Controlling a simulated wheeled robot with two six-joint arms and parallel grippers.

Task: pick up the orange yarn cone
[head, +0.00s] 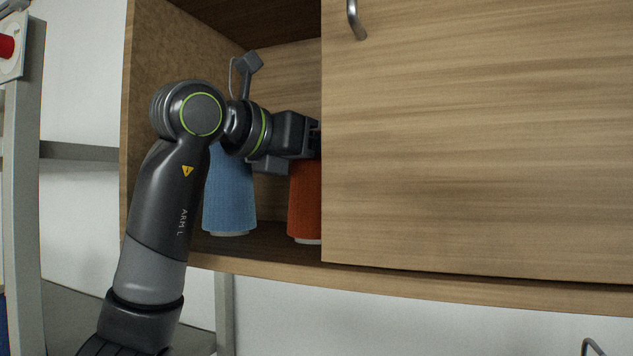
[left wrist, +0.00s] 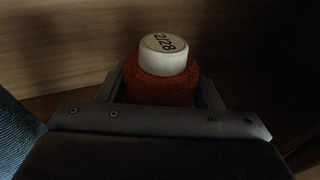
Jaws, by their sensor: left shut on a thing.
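The orange yarn cone (head: 304,199) stands in the open left part of the wooden cabinet, its right side hidden by the door. In the left wrist view the cone (left wrist: 160,90) looks dark red-orange, with a white top (left wrist: 163,55) marked 2/28. My left gripper (left wrist: 162,88) is shut on the cone, one finger on each side of it. In the head view my left gripper (head: 314,140) is partly hidden behind the door edge at the cone's upper part. My right gripper is in neither view.
A blue yarn cone (head: 230,195) stands just left of the orange one, behind my left arm. The cabinet door (head: 480,140) covers the right side. The cabinet's left wall (head: 150,80) is close to my arm.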

